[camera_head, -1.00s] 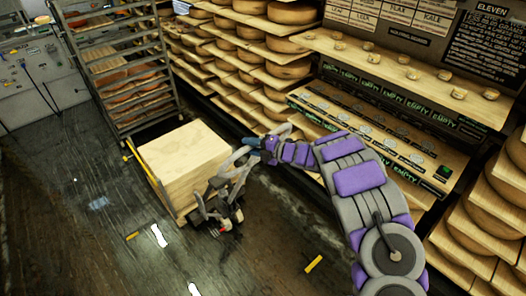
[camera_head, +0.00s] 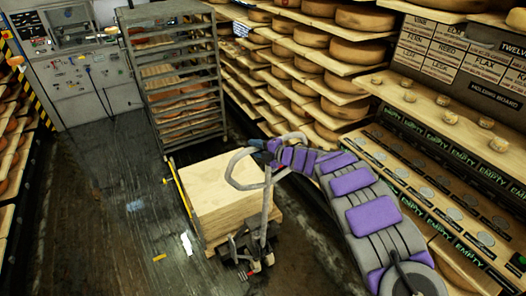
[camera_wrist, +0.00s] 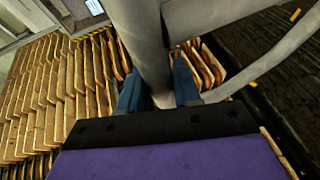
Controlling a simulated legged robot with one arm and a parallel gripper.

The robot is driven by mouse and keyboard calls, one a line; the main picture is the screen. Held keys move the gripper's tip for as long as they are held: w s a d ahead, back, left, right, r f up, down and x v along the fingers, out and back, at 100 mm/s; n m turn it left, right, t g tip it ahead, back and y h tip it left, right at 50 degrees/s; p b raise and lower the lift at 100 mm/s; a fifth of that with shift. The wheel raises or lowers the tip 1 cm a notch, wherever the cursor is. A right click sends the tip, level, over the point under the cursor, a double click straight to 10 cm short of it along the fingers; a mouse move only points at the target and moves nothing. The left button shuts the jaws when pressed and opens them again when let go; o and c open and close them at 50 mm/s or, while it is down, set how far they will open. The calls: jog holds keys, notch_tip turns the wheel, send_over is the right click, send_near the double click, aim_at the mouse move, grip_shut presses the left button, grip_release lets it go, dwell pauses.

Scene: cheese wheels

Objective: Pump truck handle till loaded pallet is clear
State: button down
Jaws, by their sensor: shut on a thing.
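The pallet truck (camera_head: 240,250) stands on the dark floor, its grey looped handle (camera_head: 232,172) raised above its wheels. The truck's forks and the gap under the pallet are hidden.
Shelves of cheese (camera_head: 310,70) and a sloped board counter (camera_head: 420,180) line the right side. A control panel (camera_head: 75,85) is at the back left. Open floor (camera_head: 100,215) lies left of the pallet.

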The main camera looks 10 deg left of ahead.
jog(key=shift+w+a, duration=0.35)
jog(key=shift+w, duration=0.15)
jog(key=c, duration=0.9)
grip_release()
jog(key=shift+s+d, duration=0.1)
jog(key=v, duration=1.7)
jog(key=shift+d+b, duration=0.1)
jog(key=shift+b, duration=0.3)
